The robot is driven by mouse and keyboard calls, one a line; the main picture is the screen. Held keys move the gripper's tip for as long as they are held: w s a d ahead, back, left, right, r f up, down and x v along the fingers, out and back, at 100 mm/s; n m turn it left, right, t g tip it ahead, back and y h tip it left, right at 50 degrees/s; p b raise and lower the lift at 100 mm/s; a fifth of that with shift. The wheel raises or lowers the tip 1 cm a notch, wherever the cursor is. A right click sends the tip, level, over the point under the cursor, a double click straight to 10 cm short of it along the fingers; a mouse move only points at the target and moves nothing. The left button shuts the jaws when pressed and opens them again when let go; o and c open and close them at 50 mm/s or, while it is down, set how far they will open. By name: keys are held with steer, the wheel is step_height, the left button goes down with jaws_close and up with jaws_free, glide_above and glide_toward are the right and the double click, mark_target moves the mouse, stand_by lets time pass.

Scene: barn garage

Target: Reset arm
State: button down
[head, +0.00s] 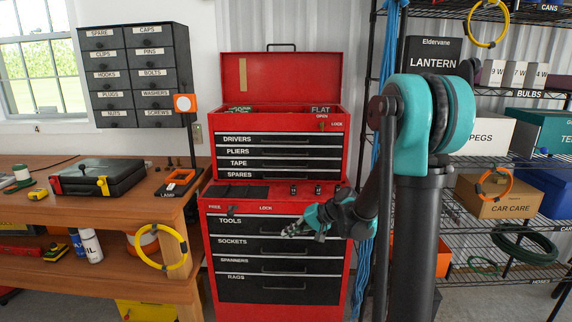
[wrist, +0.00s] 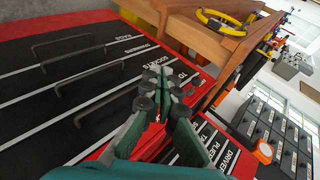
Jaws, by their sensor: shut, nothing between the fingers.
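My gripper (head: 294,229) is in front of the red tool chest (head: 209,262) in the head view, at about the height of the drawer labelled TOOLS. In the wrist view my gripper (wrist: 160,82) points across the chest's drawer fronts, with its fingers together and nothing between them. The arm is bent, and my gripper reaches left from my column. The drawers I can see are shut. The top lid (head: 290,78) of the chest stands open. I cannot tell whether the fingertips touch the chest.
A wooden workbench (head: 100,215) with a black case (head: 95,176) stands at the left. A grey drawer cabinet (head: 140,75) hangs above it. Wire shelves (head: 470,215) with boxes are close at the right.

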steer(key=s+d+f+n+h, duration=0.1)
steer(key=s+d+f+h, duration=0.2)
steer(key=s+d, duration=0.6)
steer(key=s+d+f+h, duration=0.3)
steer(key=s+d+h, duration=0.3)
steer(key=s, duration=0.8)
steer(key=d, duration=0.3)
steer(key=shift+s+n+t+h, duration=0.3)
steer(key=shift+s+n, duration=0.1)
steer(key=shift+d+f, duration=0.1)
